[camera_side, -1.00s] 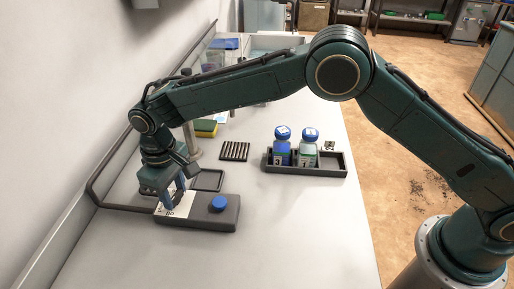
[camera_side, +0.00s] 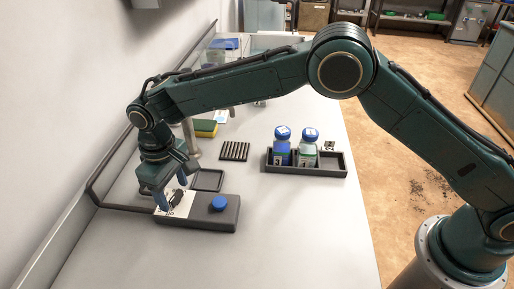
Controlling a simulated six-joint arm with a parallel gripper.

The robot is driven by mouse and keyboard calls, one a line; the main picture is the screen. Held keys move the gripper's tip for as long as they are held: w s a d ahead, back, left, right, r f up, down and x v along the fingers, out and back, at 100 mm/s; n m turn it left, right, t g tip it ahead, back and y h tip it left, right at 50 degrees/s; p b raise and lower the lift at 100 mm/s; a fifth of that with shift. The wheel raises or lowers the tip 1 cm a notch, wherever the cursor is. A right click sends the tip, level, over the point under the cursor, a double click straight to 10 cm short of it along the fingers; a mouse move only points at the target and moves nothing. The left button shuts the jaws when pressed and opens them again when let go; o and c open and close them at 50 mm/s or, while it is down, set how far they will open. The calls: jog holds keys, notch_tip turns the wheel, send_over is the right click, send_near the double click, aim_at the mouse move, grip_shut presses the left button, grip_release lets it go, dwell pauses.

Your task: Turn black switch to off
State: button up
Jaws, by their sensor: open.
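The black switch (camera_side: 178,195) sits on a white labelled plate (camera_side: 184,207) at the left end of a dark grey box (camera_side: 223,222). Small dark lettering shows on the plate near its front edge, too small to read. I cannot tell which position the switch is in. A round blue knob (camera_side: 219,203) is on the right part of the same box. My gripper (camera_side: 172,191) points down over the left end of the box, open and empty. Its blue-grey fingers are beside and just above the switch; I cannot tell whether they touch it.
A shallow black tray (camera_side: 208,180) lies behind the box. A dark rack (camera_side: 331,172) holds two blue-capped bottles (camera_side: 282,150) at the right. A rail runs along the left wall. The front bench is clear.

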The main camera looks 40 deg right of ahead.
aim_at(176, 194)
notch_tip(176, 194, up, 13)
dwell(0.6)
jog(key=s+d+r+m+t, duration=0.1)
jog(key=s+d+r, duration=0.2)
jog(key=d+r, duration=0.3)
jog(key=s+d+r+m+t, duration=0.1)
jog(key=s+d+r, duration=0.2)
jog(key=d, duration=0.6)
jog(key=s+d+r+m, duration=0.1)
jog(key=s+d+r, duration=0.2)
jog(key=d+r, duration=0.3)
jog(key=s+d+f+m+t, duration=0.1)
jog(key=s+d+f, duration=0.2)
jog(key=s+d, duration=0.4)
jog(key=s+d+f+m+t, duration=0.2)
jog(key=s+d+f, duration=0.2)
jog(key=s, duration=1.1)
jog(key=d, duration=0.3)
jog(key=shift+d+t, duration=0.3)
jog(key=shift+d, duration=0.1)
